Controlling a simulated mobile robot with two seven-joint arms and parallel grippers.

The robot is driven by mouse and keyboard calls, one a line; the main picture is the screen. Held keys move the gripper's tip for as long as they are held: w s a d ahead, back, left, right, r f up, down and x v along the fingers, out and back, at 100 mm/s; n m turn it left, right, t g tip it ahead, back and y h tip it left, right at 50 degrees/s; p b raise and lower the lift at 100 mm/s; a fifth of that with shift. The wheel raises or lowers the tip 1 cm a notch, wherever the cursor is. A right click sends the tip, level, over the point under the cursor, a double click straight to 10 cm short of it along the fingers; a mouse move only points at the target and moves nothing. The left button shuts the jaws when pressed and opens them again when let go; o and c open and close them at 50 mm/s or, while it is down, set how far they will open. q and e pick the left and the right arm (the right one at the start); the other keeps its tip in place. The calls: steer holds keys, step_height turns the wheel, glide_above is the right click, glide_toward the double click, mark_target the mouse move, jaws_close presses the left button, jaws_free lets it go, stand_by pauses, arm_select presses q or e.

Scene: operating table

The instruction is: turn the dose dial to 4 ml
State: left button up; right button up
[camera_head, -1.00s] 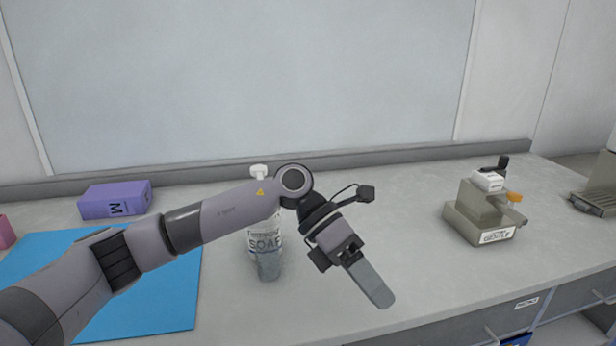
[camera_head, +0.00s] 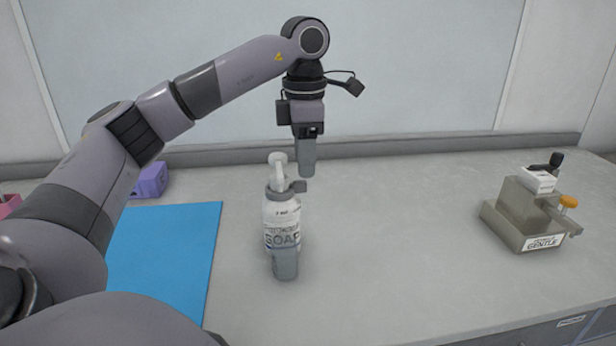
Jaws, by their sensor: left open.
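A soap bottle (camera_head: 282,225) with a white pump head (camera_head: 278,168) stands upright on the counter, its lower part grey. A dark grey collar with a tab (camera_head: 297,186) sits at its neck, probably the dose dial; no dose markings are readable. My left gripper (camera_head: 306,168) points straight down above the counter, just right of the pump head in the picture. It is open with nothing in it; its fingers overlap from this side, and its distance from the bottle in depth is unclear. My right gripper is out of view.
A blue mat (camera_head: 170,255) lies left of the bottle, partly behind my arm. A purple box (camera_head: 150,180) stands behind it. A beige device (camera_head: 525,215) with an orange knob and a "gentle" label stands at the right. The counter between bottle and device is clear.

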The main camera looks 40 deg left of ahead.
mark_target(305, 182)
arm_select(q)
steer(key=shift+f, duration=2)
jaws_close()
steer(key=shift+s+d+m+p, duration=0.2)
steer(key=shift+s+d+m, duration=0.15)
steer(key=shift+m, duration=0.85)
steer(key=shift+s+d+m+p, duration=0.2)
steer(key=shift+s+m, duration=0.3)
steer(key=shift+m, duration=0.7)
steer(key=shift+s+d+m+p, duration=0.2)
steer(key=shift+s+d+m, duration=0.15)
steer(key=shift+m, duration=0.85)
